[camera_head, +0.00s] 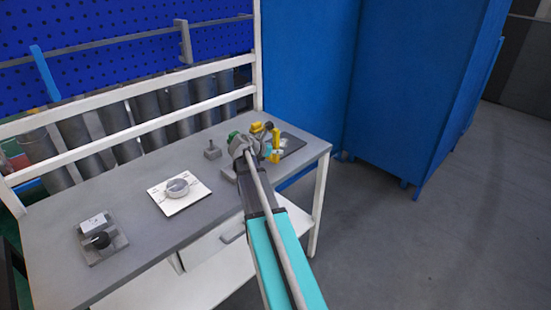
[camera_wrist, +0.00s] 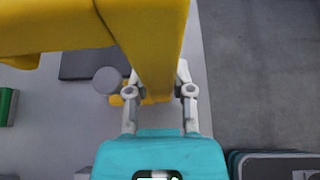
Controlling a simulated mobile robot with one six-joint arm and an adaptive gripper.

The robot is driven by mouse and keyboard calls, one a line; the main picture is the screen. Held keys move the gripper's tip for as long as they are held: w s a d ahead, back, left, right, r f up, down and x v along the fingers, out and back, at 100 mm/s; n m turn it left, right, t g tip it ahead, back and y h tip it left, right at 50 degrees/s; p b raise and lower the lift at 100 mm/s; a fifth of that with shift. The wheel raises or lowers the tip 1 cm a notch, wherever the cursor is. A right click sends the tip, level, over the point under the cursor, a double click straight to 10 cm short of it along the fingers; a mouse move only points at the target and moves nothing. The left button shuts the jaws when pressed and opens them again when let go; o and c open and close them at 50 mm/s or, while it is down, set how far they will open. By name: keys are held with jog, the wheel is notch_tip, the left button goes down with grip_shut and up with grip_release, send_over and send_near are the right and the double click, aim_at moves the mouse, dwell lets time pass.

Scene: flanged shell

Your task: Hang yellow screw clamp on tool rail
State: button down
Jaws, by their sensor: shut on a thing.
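The yellow screw clamp (camera_wrist: 150,45) fills the top of the wrist view, its long bar running down between my fingers. My gripper (camera_wrist: 159,82) is shut on that bar. In the head view the clamp (camera_head: 276,148) shows as a small upright yellow piece at my gripper (camera_head: 264,150), over the right end of the bench. My wrist hides part of it. The tool rail (camera_head: 110,40) is a grey bar across the blue pegboard at the upper left. A blue tool (camera_head: 44,72) and a grey tool (camera_head: 186,42) hang on it.
The grey bench (camera_head: 140,220) carries a white plate with a round part (camera_head: 177,188), a block with a black knob (camera_head: 101,240) and a small grey fixture (camera_head: 212,151). A dark mat (camera_head: 293,141) lies at its right end. White frame bars (camera_head: 140,92) cross below the pegboard. Blue panels (camera_head: 400,90) stand right.

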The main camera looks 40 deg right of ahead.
jog(key=shift+f+b, duration=0.55)
jog(key=shift+f, duration=0.3)
jog(key=shift+f, duration=0.15)
jog(key=shift+c, duration=2.4)
grip_release()
jog(key=shift+r, duration=0.3)
jog(key=p+v, duration=0.6)
jog(key=v, duration=0.6)
jog(key=shift+s+f, duration=0.1)
jog(key=shift+f, duration=0.05)
